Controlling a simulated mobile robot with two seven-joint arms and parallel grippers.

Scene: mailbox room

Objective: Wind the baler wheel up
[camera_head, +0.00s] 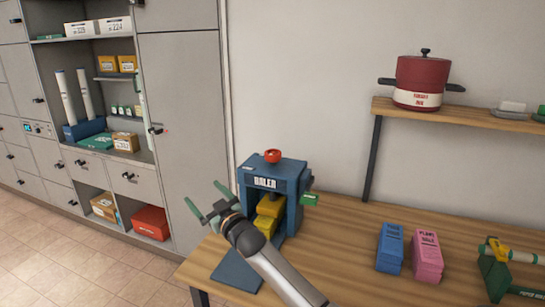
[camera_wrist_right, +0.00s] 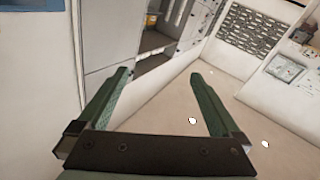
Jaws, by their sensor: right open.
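My forearm hides the baler's lower front. My left gripper is not in view.
On the table (camera_head: 345,225) lie a blue block (camera_head: 390,248), a pink block (camera_head: 428,257) and a green device (camera_head: 495,270) at right. A shelf above holds a red pot (camera_head: 419,82). Grey cabinets (camera_head: 182,110) stand at left, with open floor before them.

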